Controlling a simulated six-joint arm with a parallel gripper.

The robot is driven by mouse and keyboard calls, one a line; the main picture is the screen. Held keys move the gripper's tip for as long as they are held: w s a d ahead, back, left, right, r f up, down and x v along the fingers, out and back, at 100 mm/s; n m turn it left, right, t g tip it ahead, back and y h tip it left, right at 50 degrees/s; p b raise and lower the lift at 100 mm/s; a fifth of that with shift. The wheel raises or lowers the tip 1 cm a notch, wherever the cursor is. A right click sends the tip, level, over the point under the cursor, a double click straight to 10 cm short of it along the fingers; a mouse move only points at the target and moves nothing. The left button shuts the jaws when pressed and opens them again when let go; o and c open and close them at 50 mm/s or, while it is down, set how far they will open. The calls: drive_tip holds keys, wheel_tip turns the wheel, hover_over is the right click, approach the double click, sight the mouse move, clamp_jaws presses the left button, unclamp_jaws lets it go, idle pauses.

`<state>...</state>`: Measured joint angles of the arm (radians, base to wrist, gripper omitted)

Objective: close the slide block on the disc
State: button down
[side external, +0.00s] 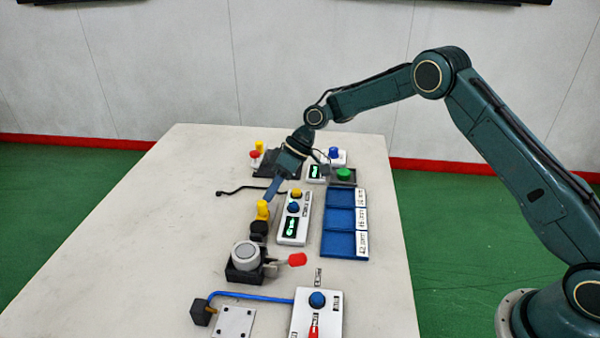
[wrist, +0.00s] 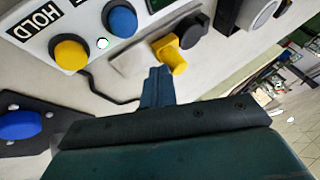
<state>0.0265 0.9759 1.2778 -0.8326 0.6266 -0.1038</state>
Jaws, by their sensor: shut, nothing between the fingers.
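A pale grey disc (side external: 245,254) sits on a black block (side external: 240,274) near the front left of the table. A red-tipped lever (side external: 290,260) sticks out to the block's right. Which part is the slide block, I cannot tell. The disc is partly in the wrist view (wrist: 260,12), cut by the top edge. Behind it stands a yellow piece (side external: 262,210) with a dark round part (side external: 258,228); the yellow piece also shows in the wrist view (wrist: 172,56). My gripper (side external: 270,192) is shut and empty, just behind the yellow piece; its fingers also show in the wrist view (wrist: 159,74). Contact cannot be judged.
A white control box (side external: 293,232) with yellow and blue buttons stands right of my gripper. A blue tray (side external: 340,222) lies further right. Another white box (side external: 300,325) and a metal plate (side external: 234,321) are in front. The table's left side is clear.

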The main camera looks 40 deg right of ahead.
drive_tip(key=shift+s+a, duration=0.3)
drive_tip(key=shift+a, duration=0.25)
drive_tip(key=shift+w+d, duration=0.25)
drive_tip(key=shift+d, duration=0.2)
drive_tip(key=w+d, duration=0.2)
drive_tip(key=d, duration=0.1)
drive_tip(key=shift+d, duration=0.2)
drive_tip(key=v, duration=1)
drive_tip(key=shift+r, duration=0.15)
